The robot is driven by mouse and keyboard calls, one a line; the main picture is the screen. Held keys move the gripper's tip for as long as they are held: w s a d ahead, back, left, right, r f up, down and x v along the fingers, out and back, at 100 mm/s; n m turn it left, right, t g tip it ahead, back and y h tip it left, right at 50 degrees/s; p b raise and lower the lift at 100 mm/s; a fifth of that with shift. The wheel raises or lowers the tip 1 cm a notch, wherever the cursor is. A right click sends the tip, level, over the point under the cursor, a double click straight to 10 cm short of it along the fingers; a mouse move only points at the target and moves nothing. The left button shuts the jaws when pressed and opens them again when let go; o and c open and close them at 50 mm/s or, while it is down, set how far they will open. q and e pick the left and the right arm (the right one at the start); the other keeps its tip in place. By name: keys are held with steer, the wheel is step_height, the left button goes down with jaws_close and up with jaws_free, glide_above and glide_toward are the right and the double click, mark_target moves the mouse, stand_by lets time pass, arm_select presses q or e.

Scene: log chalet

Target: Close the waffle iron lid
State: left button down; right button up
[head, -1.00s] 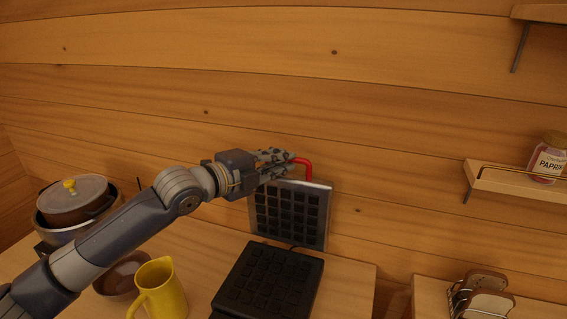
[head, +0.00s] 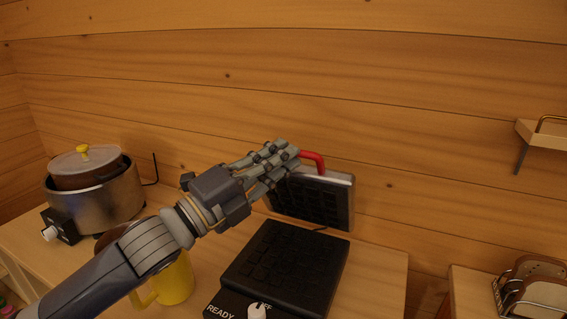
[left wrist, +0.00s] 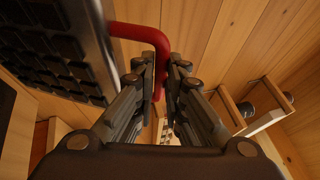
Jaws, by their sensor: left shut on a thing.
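A red handle (head: 315,158) sticks up from the lid's top edge. My left gripper (head: 290,158) is shut on the handle, coming in from the left. In the left wrist view the red handle (left wrist: 150,38) runs down between the two fingers (left wrist: 160,85), and the lid's gridded plate (left wrist: 62,45) is at the upper left. My right gripper is not in view.
A yellow jug (head: 172,280) stands left of the waffle iron, partly behind my left arm. A steel pot (head: 100,205) with a lid stands farther left. A toast rack (head: 530,290) is on a separate surface at the right. The counter right of the iron is clear.

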arm_select(q)
steer(key=shift+s+a+f, duration=0.1)
steer(key=shift+s+f, duration=0.05)
stand_by(0.3)
steer(key=c, duration=1.6)
jaws_free()
steer(key=shift+c, duration=0.2)
steer(key=v, duration=1.2)
steer(key=shift+a, duration=0.15)
